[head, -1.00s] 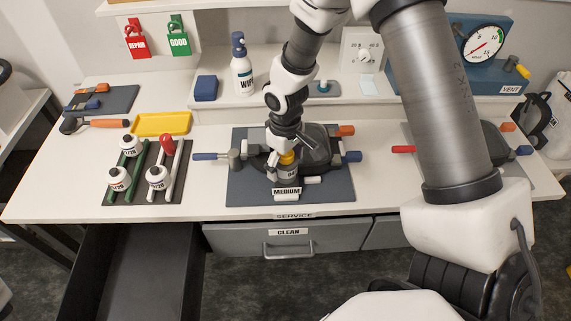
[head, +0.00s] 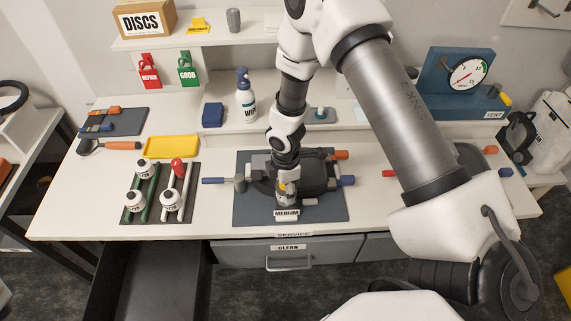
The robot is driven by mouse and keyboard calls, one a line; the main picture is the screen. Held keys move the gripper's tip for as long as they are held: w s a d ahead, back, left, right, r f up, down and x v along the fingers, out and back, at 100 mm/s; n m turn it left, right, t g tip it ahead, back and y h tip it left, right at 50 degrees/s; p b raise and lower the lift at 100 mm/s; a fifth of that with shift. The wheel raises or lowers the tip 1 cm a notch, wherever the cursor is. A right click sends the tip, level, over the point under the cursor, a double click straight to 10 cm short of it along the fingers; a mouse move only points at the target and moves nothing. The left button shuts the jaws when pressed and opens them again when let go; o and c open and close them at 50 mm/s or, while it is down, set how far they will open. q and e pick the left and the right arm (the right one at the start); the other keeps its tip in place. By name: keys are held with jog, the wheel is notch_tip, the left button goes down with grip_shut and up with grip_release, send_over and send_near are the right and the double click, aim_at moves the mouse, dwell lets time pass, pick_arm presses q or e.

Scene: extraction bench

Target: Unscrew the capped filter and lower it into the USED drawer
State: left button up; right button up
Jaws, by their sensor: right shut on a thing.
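My right gripper (head: 285,182) comes down from above and is shut on the filter's top. The filter looks upright; whether its thread is free of the device cannot be told. An open drawer (head: 203,270) with a dark, empty-looking interior stands out below the bench at the left; its label is not visible. My left gripper is not in view.
A closed drawer labelled CLEAN (head: 327,250) is right of the open one. A rack (head: 193,213) holds several white pieces left of the mat.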

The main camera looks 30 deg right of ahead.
jog(key=shift+f+n, duration=0.1)
jog(key=shift+n, duration=1)
jog(key=n, duration=1.3)
jog(key=o, duration=1.3)
jog(key=shift+w, duration=0.1)
jog(key=shift+b, duration=0.3)
